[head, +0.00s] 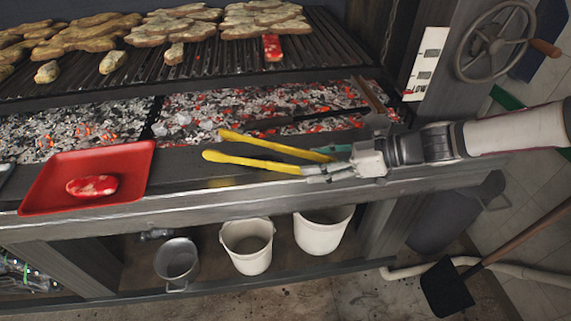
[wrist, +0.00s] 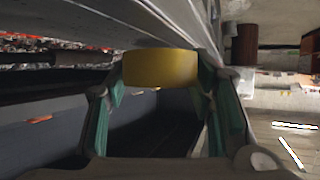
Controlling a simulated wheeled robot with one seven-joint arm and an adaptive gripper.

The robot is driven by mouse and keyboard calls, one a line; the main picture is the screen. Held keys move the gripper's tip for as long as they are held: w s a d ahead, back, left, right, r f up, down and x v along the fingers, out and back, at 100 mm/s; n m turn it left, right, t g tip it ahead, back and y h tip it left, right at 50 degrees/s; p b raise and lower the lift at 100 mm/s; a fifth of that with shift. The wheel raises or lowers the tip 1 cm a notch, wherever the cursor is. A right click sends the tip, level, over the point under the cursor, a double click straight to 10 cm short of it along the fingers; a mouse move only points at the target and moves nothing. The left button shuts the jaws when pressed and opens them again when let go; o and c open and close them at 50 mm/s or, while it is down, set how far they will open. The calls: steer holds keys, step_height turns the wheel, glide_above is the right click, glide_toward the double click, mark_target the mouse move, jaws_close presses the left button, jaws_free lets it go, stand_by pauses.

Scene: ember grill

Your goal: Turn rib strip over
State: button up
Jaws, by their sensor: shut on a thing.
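The rib strip appears to be the raw red strip (head: 271,47) lying at the front of the grill grate (head: 205,62), below the right-hand pile of browned meat. My gripper (head: 328,162) is at the grill's front ledge, well below and right of the strip. It is shut on yellow tongs (head: 255,164), whose two arms point left and stand a little apart. In the wrist view, my teal fingers (wrist: 163,110) stand either side of a yellow part of the tongs (wrist: 160,68). The strip does not show in the wrist view.
A red tray (head: 135,160) on the ledge at left holds a red-and-white meat piece (head: 92,186). Glowing coals (head: 235,110) lie under the grate. Browned meat (head: 95,33) covers much of the grate. White buckets (head: 247,250) stand below. A handwheel (head: 494,42) is at upper right.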

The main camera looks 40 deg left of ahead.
step_height(320, 180, up, 7)
steer(key=p, duration=0.2)
stand_by(0.3)
steer(key=shift+f, duration=0.1)
